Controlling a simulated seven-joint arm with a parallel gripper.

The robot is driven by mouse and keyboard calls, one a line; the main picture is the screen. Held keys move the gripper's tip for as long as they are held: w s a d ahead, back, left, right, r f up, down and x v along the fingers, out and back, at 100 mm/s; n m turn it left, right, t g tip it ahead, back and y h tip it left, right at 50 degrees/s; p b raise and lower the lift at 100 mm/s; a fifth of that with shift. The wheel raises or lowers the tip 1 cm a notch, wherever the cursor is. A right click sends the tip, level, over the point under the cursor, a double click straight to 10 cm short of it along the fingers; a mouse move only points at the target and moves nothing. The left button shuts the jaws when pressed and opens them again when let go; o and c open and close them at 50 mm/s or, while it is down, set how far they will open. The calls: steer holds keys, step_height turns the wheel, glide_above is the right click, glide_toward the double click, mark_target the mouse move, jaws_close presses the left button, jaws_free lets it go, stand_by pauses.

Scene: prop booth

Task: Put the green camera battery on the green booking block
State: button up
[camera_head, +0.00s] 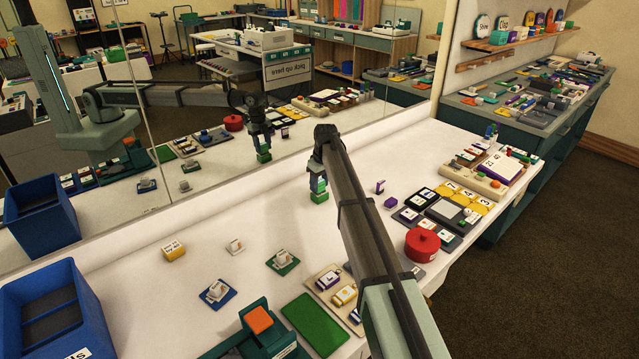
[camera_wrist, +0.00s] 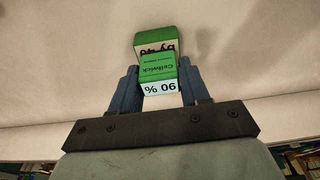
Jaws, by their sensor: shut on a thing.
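The green camera battery (camera_wrist: 158,72), with a pale end marked "90 %", is between the two blue fingers of my gripper (camera_wrist: 158,66), which is shut on it. In the head view my gripper (camera_head: 317,184) points down over the white table. The green booking block (camera_wrist: 155,42) shows just beyond the battery in the wrist view. In the head view the block (camera_head: 320,198) stands on the table directly below the fingers. The battery appears at or just above the block's top; I cannot tell whether they touch. The fingers mostly hide the battery in the head view.
A mirror behind the table reflects the arm and goods. A yellow block (camera_head: 174,251) stands at left, a purple block (camera_head: 379,187) at right. A red round pot (camera_head: 422,245), a green mat (camera_head: 314,324) and a blue bin (camera_head: 55,312) are nearer. The table around the block is clear.

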steer(key=shift+f, duration=0.15)
steer(key=o, duration=1.1)
steer(key=r, duration=0.4)
steer(key=s+r, duration=0.1)
steer(key=r, duration=0.3)
steer(key=d+r, duration=0.1)
steer(key=r, duration=0.3)
steer(key=shift+s+d+r, duration=0.1)
steer(key=shift+s, duration=0.05)
